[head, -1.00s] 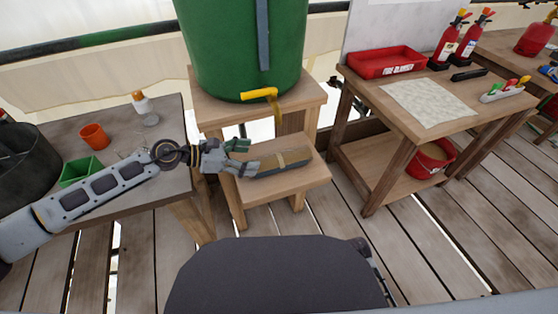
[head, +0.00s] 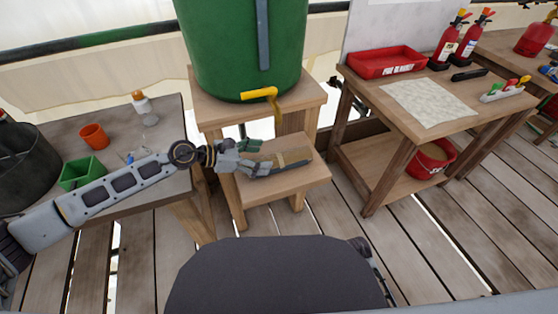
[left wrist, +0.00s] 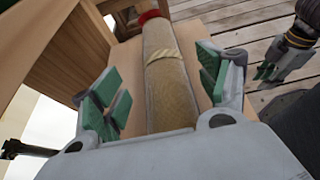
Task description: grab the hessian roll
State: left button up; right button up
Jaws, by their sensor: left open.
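The hessian roll (head: 292,157) lies on the low wooden step (head: 310,180) below the green barrel. In the left wrist view the roll (left wrist: 168,85) is a brown cylinder with a pale band around it and a red patch at its far end. My left gripper (head: 257,157) is open at the roll's near end. In the left wrist view its green-padded fingers (left wrist: 160,88) stand on either side of the roll, with gaps visible. My right gripper (left wrist: 268,72) shows small at the upper right of that view, away from the roll; its opening is unclear.
The green barrel (head: 240,50) with a yellow tap (head: 260,94) stands just behind and above the step. A table at left holds an orange cup (head: 94,136) and a green box (head: 82,173). A workbench (head: 405,100) stands to the right.

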aim_at(280, 155)
pick_arm(q)
jog(key=shift+r+x, duration=0.25)
jog(key=shift+x, duration=2.2)
pick_arm(e)
jog(key=shift+w+a+r, duration=0.1)
jog(key=shift+r, duration=0.1)
pick_arm(q)
jog(key=shift+s, duration=0.1)
jog(key=c, duration=1.4)
jog(key=shift+r, duration=0.2)
